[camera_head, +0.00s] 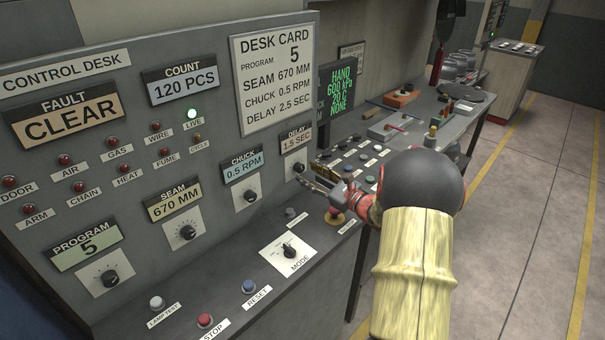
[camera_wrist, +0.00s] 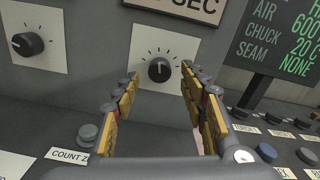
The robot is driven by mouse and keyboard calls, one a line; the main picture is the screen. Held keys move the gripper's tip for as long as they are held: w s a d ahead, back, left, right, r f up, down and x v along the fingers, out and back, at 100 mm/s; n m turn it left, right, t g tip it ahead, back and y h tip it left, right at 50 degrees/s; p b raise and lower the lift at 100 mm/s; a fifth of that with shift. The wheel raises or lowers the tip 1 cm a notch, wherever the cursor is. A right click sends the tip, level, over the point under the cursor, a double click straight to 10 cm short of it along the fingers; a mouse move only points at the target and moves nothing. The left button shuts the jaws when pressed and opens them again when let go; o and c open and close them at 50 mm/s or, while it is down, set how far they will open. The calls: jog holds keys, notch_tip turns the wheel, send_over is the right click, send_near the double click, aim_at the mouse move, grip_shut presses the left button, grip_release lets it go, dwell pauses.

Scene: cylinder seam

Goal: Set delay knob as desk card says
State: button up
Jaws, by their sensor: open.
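The desk card (camera_head: 274,80) on the panel reads program 5, seam 670 mm, chuck 0.5 rpm, delay 2.5 sec. The delay display (camera_head: 295,141) reads 1.5 SEC. The delay knob (camera_wrist: 160,70) is black with a white pointer, on a white dial plate with tick marks; in the head view the knob (camera_head: 299,167) sits under its display, its pointer hard to read there. My gripper (camera_wrist: 158,88) is open and empty, its two yellow-padded fingers spread on either side of the knob in the wrist view. I cannot tell how far the fingertips are from the panel.
The chuck knob (camera_wrist: 27,44) is left of the delay knob. Buttons line the shelf below, including a count button (camera_wrist: 88,132) and a red one (camera_head: 335,212). The mode selector (camera_head: 288,250) is in front. A green-text screen (camera_wrist: 285,38) stands to the right.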

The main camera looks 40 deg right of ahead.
aim_at(302, 170)
jog(key=shift+w+a+b, duration=0.1)
jog(key=shift+w+b, duration=0.2)
jog(key=shift+w, duration=1.25)
jog(key=shift+c, duration=0.7)
grip_shut()
